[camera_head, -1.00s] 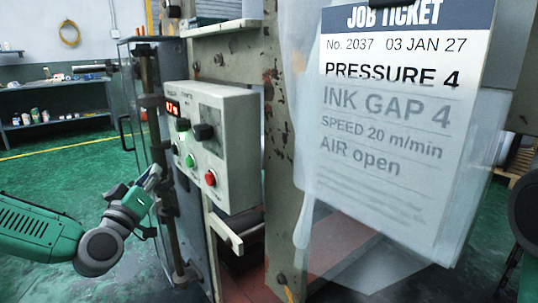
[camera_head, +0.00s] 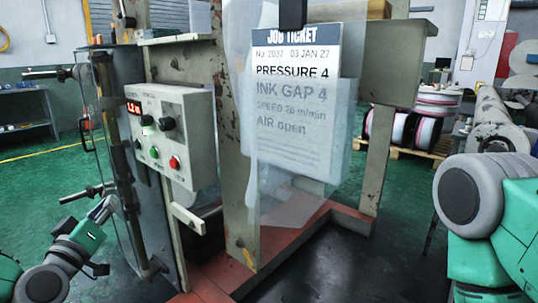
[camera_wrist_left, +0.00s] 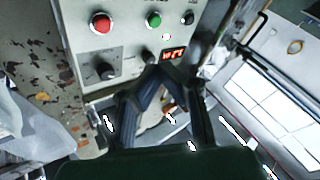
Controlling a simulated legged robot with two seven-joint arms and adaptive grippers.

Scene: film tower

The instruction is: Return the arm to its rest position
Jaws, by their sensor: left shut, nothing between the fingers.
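My left arm comes in at the lower left of the head view. Its gripper (camera_head: 104,210) is beside the clear guard door, left of the grey control box (camera_head: 176,140). In the left wrist view its fingers (camera_wrist_left: 160,72) meet at the tips with nothing between them. They overlap the box's lower edge by the red display (camera_wrist_left: 174,54) in that picture; I cannot tell whether they touch. A green and grey part of my right arm (camera_head: 490,200) stands at the right edge. My right gripper is out of view.
The clear guard door (camera_head: 122,170) and its handles stand close to my left gripper. A job ticket (camera_head: 297,62) hangs behind a translucent sheet on the machine frame (camera_head: 238,215). Green floor (camera_head: 45,190) is open at the left. Reels (camera_head: 436,105) stand behind at the right.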

